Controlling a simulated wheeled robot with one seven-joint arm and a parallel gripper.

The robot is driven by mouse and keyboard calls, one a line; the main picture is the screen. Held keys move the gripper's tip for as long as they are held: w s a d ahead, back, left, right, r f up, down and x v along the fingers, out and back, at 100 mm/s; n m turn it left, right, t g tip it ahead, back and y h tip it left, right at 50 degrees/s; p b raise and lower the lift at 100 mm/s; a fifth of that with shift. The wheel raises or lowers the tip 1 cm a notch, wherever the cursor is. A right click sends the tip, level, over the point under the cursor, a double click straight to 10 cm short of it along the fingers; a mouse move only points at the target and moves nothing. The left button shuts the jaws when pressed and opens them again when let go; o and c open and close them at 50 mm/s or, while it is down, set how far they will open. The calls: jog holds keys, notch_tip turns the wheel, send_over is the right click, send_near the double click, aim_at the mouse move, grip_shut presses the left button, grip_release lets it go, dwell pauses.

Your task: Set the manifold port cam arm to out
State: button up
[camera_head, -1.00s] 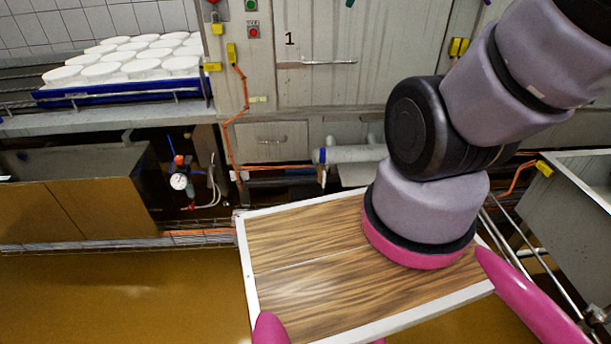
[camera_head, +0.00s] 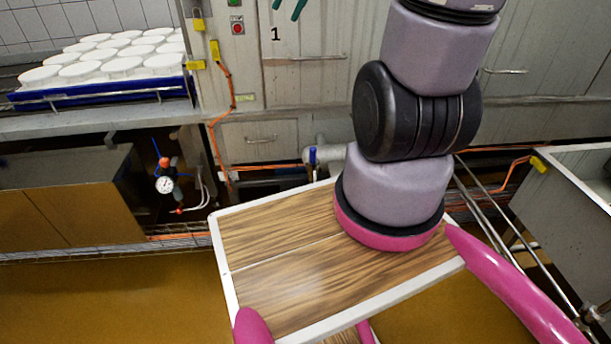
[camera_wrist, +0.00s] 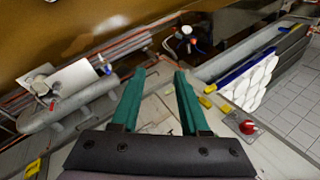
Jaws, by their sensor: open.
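A grey pipe manifold (camera_head: 345,152) with a blue collar (camera_head: 312,156) sits low against the far wall, partly behind my arm in the head view. In the wrist view a grey pipe body (camera_wrist: 75,108) with a blue-tipped fitting (camera_wrist: 104,68) lies left of my fingers. I cannot make out which part is the cam arm or how it is set. My gripper (camera_wrist: 158,72) has two green fingers, spread apart with nothing between them. Its fingertips (camera_head: 288,8) just show at the top edge of the head view, well above the manifold.
A pressure gauge (camera_head: 165,184) with red and blue fittings is left of the manifold. White cheese moulds (camera_head: 130,66) stand on a blue tray (camera_head: 100,94) at upper left. A steel trough (camera_head: 575,190) is at right. Orange cable (camera_head: 213,135) runs along the wall.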

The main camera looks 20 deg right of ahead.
jog(key=w+d+f+m+y, duration=0.25)
jog(key=w+d+f, duration=0.2)
jog(key=f, duration=0.55)
jog(key=w+d+f+m+y, duration=0.1)
jog(key=w+d+f+m, duration=0.4)
jog(key=f, duration=0.6)
jog(key=w+d+f+m+y, duration=0.2)
jog(key=w+d+f, duration=0.3)
jog(key=f, duration=0.5)
jog(key=s+d+f+m+t, duration=0.15)
jog(key=f+m, duration=0.25)
jog(key=f, duration=0.7)
jog(key=s+d+f+m+t+h, duration=0.1)
jog(key=s+f+m+t, duration=0.2)
jog(key=f, duration=0.8)
jog(key=s+d+f+m+t, duration=0.15)
jog(key=f+m, duration=0.25)
jog(key=f, duration=0.7)
jog(key=x, duration=1)
jog(key=shift+a+t, duration=0.4)
jog(key=shift+s, duration=0.1)
grip_shut()
